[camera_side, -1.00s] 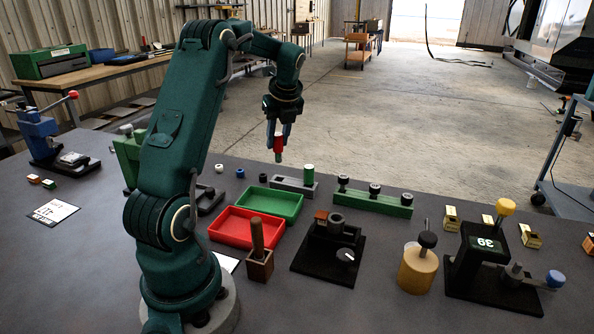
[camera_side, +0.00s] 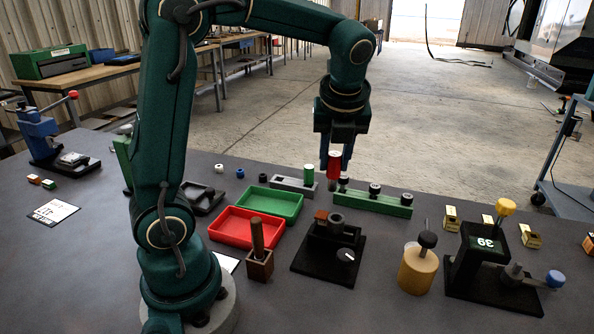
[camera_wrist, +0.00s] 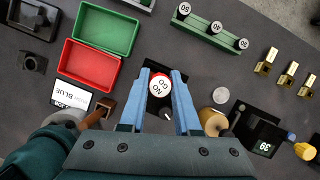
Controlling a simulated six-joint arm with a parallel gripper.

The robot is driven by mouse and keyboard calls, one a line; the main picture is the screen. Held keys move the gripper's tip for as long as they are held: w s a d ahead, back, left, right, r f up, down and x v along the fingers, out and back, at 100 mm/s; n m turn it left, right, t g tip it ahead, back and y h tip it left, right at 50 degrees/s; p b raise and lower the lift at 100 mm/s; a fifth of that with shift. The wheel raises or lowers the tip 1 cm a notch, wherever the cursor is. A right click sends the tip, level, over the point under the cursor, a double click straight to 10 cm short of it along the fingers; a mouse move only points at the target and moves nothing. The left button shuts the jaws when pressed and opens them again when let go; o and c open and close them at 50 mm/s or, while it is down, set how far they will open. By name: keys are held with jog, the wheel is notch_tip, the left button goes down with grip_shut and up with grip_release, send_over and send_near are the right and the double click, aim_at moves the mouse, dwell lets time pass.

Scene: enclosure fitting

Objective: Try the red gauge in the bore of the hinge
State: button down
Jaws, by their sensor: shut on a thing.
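My gripper (camera_side: 335,165) is shut on the red gauge (camera_side: 333,172), held upright in the air above the table. In the wrist view the gauge (camera_wrist: 158,86) sits between the two blue fingers, its white top marked "NO GO". The hinge (camera_side: 337,221) appears to be the grey piece with a round barrel on the black fixture (camera_side: 325,262), beside a reddish-brown block. In the side view the gauge is above and behind the hinge, clear of it. In the wrist view the gauge and fingers hide most of the fixture, and I cannot see the bore.
A green tray (camera_side: 297,207) and a red tray (camera_side: 212,231) lie left of the fixture. A green rack (camera_side: 372,204) with black knobs and a grey block (camera_side: 286,185) holding a green gauge stand behind. A brass pot (camera_side: 417,276) and a gauge stand reading 39 (camera_side: 487,243) are right.

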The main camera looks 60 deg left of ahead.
jog(key=shift+w+d+r+m+t, duration=0.1)
jog(key=shift+d+r+m+t, duration=0.05)
jog(key=shift+d, duration=0.3)
jog(key=shift+w+d+r+m+t, duration=0.1)
jog(key=shift+d+m+t, duration=0.05)
jog(key=shift+d, duration=0.25)
jog(key=shift+f, duration=0.1)
jog(key=shift+f, duration=2.4)
jog(key=shift+f, duration=0.55)
dwell(0.8)
jog(key=shift+r, duration=0.65)
jog(key=shift+f, duration=0.8)
dwell(1.8)
